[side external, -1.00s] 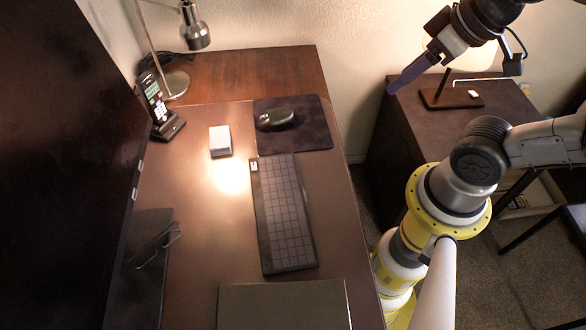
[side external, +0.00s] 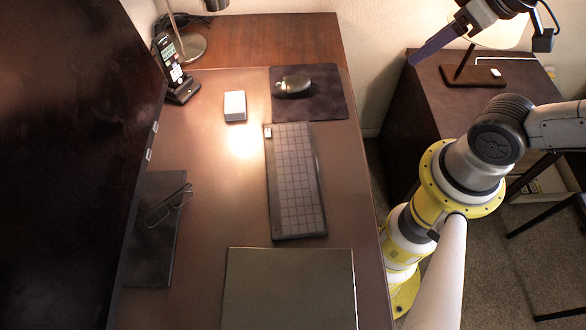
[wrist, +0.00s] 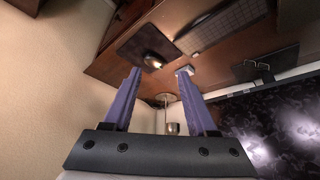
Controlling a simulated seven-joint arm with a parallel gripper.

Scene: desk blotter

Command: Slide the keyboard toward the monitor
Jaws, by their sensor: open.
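The dark keyboard (side external: 295,180) lies flat on the desk blotter, long side roughly facing the monitor (side external: 70,150) at the left. Bare blotter separates them. The keyboard also shows at the top of the wrist view (wrist: 228,24), and the monitor's glossy dark screen (wrist: 280,125) is at lower right there. My gripper (side external: 413,62) is raised at upper right in the side view, well apart from the keyboard. Its two purple fingers stand open with nothing between them in the wrist view (wrist: 160,73).
A mouse (side external: 293,86) sits on a dark pad (side external: 325,100) beyond the keyboard. A small white box (side external: 235,105), a phone on a stand (side external: 175,70), glasses (side external: 167,205) and a closed dark flat item (side external: 290,290) surround it. A lamp (side external: 185,45) stands behind.

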